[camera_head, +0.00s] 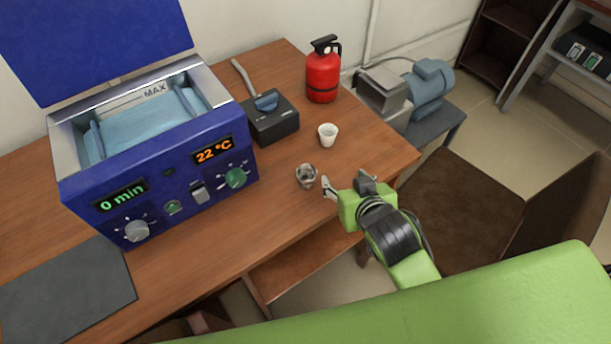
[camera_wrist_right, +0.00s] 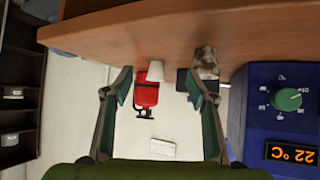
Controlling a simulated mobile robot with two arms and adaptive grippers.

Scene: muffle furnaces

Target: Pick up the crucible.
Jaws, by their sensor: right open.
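Two small cups that could be the crucible stand upright on the wooden table. One is a clean white cup (camera_head: 328,134), and the other is a grey, stained cup (camera_head: 306,176) nearer the front edge. My right gripper (camera_head: 346,182) is open and empty at the table's front right, just right of the grey cup. In the right wrist view, which is upside down, the white cup (camera_wrist_right: 155,71) shows between the open fingers, farther off. The grey cup (camera_wrist_right: 206,62) shows just beside one fingertip; I cannot tell if they touch. My left gripper is out of view.
A blue water bath (camera_head: 165,185) with an open lid stands left on the table (camera_head: 270,232). Behind the cups are a black switch box (camera_head: 272,128) and a red extinguisher-like canister (camera_head: 322,75). A pump (camera_head: 428,90) stands beyond the right edge. A dark mat (camera_head: 65,290) lies front left.

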